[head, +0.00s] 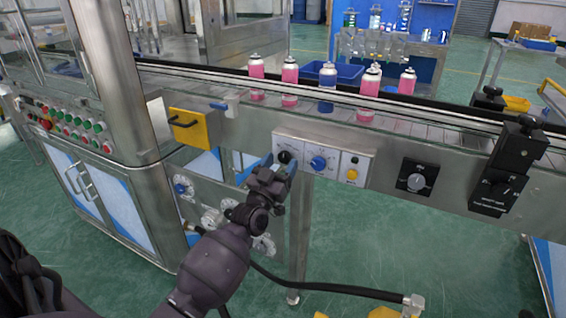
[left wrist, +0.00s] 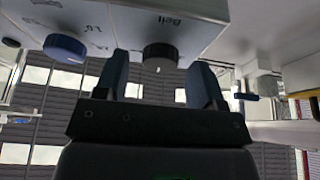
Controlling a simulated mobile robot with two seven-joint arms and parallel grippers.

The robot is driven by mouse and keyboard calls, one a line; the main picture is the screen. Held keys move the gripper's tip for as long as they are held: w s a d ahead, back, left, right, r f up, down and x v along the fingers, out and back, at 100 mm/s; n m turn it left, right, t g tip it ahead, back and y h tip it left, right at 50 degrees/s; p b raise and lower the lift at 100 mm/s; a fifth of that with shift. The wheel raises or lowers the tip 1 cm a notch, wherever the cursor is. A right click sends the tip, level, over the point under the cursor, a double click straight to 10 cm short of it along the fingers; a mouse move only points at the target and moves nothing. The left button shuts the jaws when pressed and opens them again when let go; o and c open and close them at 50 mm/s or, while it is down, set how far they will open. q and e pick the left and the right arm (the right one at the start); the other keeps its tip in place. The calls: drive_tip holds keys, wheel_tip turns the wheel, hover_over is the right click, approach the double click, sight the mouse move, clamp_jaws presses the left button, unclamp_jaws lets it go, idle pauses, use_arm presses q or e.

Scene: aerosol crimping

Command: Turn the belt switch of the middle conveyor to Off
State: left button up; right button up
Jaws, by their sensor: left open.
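The black belt switch (head: 284,157) is the left knob on a light panel on the front of the conveyor (head: 450,160). In the left wrist view the black knob (left wrist: 160,55) sits under the word "Belt", with a pale mark on its face. My left gripper (head: 279,166) is at the panel's left end, just in front of the knob. It is open, and its two fingers (left wrist: 160,78) stand on either side of the knob in the left wrist view. I cannot tell whether they touch it. My right gripper is out of view.
A blue knob (head: 318,163) and a yellow button (head: 352,174) sit right of the switch. A grey knob on a black plate (head: 416,177) and a black box (head: 497,190) are farther right. A yellow plate (head: 190,128) is at left. Pink cans (head: 290,80) stand on the belt.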

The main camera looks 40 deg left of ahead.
use_arm(q)
drive_tip(key=shift+w+a+r, duration=0.1)
drive_tip(key=shift+w, duration=0.3)
drive_tip(key=shift+r, duration=0.1)
drive_tip(key=c, duration=0.9)
